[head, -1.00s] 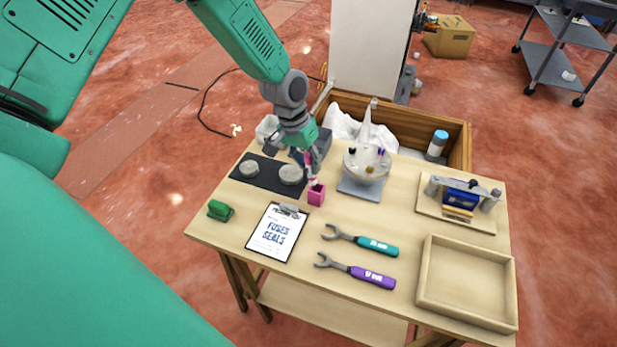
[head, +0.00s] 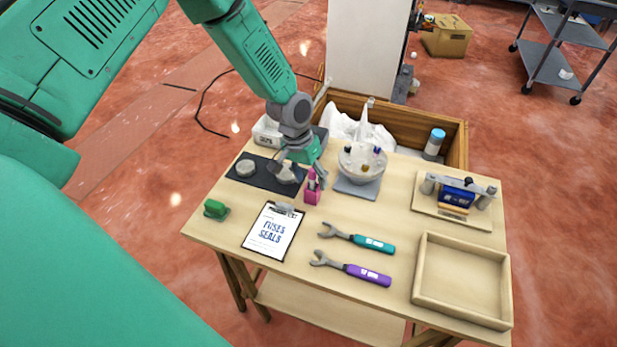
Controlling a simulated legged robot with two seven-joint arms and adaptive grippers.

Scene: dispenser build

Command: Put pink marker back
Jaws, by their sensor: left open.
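A pink marker (head: 312,176) stands upright in the small pink holder (head: 312,197) near the middle of the table, its upper part showing above the holder. My left gripper (head: 308,180) is open with its fingers spread around or beside the marker; at this size I cannot tell whether a finger touches it. My right gripper is not in view.
A clipboard (head: 272,232) lies in front of the holder, and a dark mat (head: 262,181) with round grey pieces lies left of it. A white dispenser (head: 362,163) stands close on the right. Two wrenches (head: 370,243) and a wooden tray (head: 418,270) are at front right.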

